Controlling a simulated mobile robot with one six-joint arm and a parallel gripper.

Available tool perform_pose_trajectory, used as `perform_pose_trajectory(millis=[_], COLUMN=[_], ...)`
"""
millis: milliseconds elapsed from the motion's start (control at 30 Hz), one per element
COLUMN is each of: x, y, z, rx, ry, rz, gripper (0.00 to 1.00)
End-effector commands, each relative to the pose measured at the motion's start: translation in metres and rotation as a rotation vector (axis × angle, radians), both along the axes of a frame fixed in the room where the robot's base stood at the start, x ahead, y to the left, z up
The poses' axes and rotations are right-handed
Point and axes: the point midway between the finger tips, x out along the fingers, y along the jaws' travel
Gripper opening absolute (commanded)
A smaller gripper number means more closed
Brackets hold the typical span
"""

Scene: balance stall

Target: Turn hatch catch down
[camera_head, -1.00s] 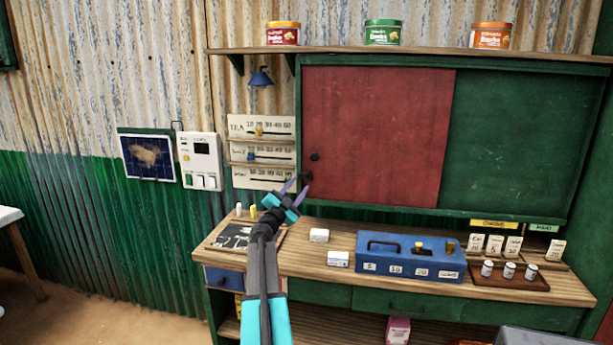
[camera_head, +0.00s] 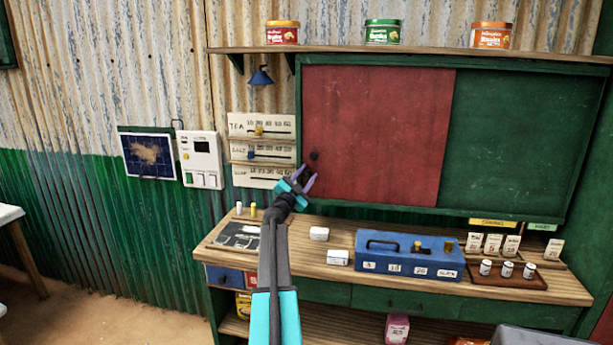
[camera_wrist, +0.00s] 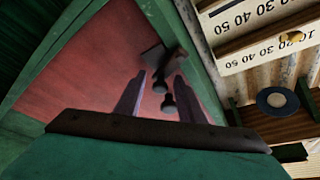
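The hatch has a red panel (camera_head: 375,135) beside a green one (camera_head: 510,140). A small dark round knob (camera_head: 314,156) sits at the red panel's lower left. My gripper (camera_head: 309,177) is open at the panel's lower left corner, just below that knob. In the wrist view, its two purple fingers (camera_wrist: 160,100) stand apart. I cannot tell whether the fingers touch any of these. In the head view the gripper hides the lower fitting.
Slider boards (camera_head: 262,150) hang close to the left of the hatch. Below is a wooden counter (camera_head: 310,262) with a blue box (camera_head: 408,258), small white boxes and a tray of jars (camera_head: 507,280). Tins stand on the shelf (camera_head: 440,52) above.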

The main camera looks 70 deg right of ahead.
Motion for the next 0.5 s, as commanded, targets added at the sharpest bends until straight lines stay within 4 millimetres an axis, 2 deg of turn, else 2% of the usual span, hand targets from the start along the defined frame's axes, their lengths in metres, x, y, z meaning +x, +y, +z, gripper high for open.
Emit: perform_pose_trajectory(millis=[133, 367, 500], x=[-0.0001, -0.0001, -0.0001], y=[0.0001, 0.0002, 0.0002], z=[0.0, -0.0002, -0.0006], rx=[0.0, 0.0, 0.003], ry=[0.0, 0.0, -0.009], rz=[0.0, 0.0, 0.0], gripper=[0.36, 0.0, 0.0])
